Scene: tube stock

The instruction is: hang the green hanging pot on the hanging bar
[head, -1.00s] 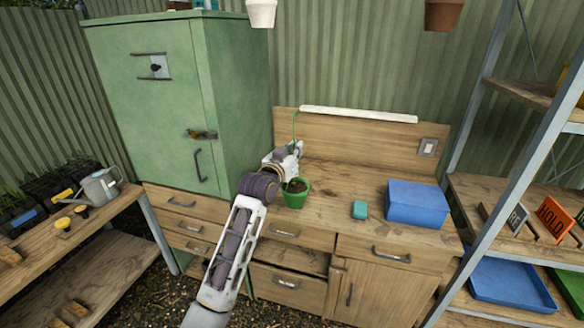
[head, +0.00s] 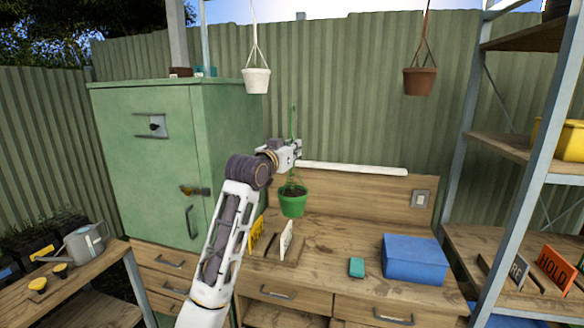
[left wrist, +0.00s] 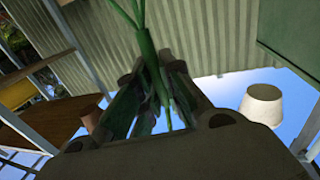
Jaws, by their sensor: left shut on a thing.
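The green hanging pot (head: 292,205) hangs upright in the air above the worktop, with dark soil in it. My left gripper (head: 296,152) is shut on its green hanger, above the pot. The hanger's top sticks up above the fingers. In the left wrist view the green hanger (left wrist: 147,50) runs between the closed fingers (left wrist: 152,85). The hanging bar does not show in the head view, and I cannot make it out in the left wrist view. My right gripper is not in view.
A white pot (head: 256,80) and a terracotta pot (head: 420,81) hang on cords, with open space between them. A green cabinet (head: 150,190) stands left and shelves (head: 500,152) right. A blue box (head: 415,262) and a teal block (head: 356,267) sit on the worktop (head: 325,250).

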